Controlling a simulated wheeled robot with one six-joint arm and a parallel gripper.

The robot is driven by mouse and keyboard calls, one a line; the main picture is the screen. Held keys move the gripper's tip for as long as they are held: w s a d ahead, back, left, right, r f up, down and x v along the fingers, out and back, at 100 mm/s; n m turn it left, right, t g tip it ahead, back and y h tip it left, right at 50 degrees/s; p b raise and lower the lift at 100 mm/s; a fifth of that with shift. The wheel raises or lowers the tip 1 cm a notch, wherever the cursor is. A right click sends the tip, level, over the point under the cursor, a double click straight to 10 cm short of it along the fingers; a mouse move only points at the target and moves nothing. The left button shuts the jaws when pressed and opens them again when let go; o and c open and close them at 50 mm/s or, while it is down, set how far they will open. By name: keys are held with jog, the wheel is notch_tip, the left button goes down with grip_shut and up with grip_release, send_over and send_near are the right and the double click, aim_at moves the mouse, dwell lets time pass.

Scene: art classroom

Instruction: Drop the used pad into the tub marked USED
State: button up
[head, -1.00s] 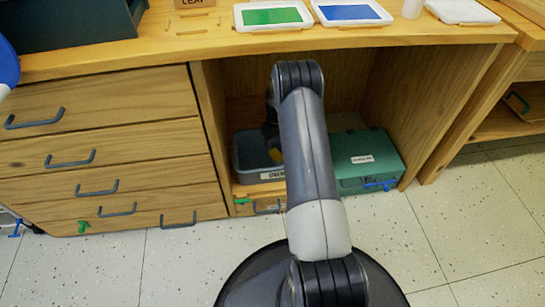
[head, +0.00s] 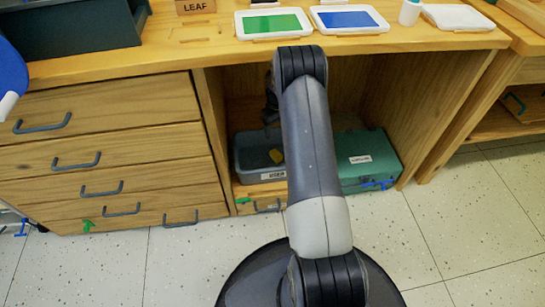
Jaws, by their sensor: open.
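The grey tub (head: 243,160) with a white label that seems to read USED stands in the open bay under the counter. A small yellow piece (head: 276,156), which looks like the used pad, lies inside the tub, partly beside my arm in this view. My gripper (head: 270,118) is a dark shape above the tub, partly hidden behind my own arm. It is open and apart from the yellow piece, with nothing visible in it.
A green box (head: 372,152) stands right of the tub. Wooden drawers (head: 100,145) with handles are to the left. On the counter are green (head: 271,23) and blue (head: 348,19) ink pads, a white bottle (head: 410,12) and a LEAF block (head: 195,6). Speckled floor is clear in front.

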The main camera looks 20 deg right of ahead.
jog(key=shift+r+p, duration=0.85)
jog(key=shift+r, duration=0.55)
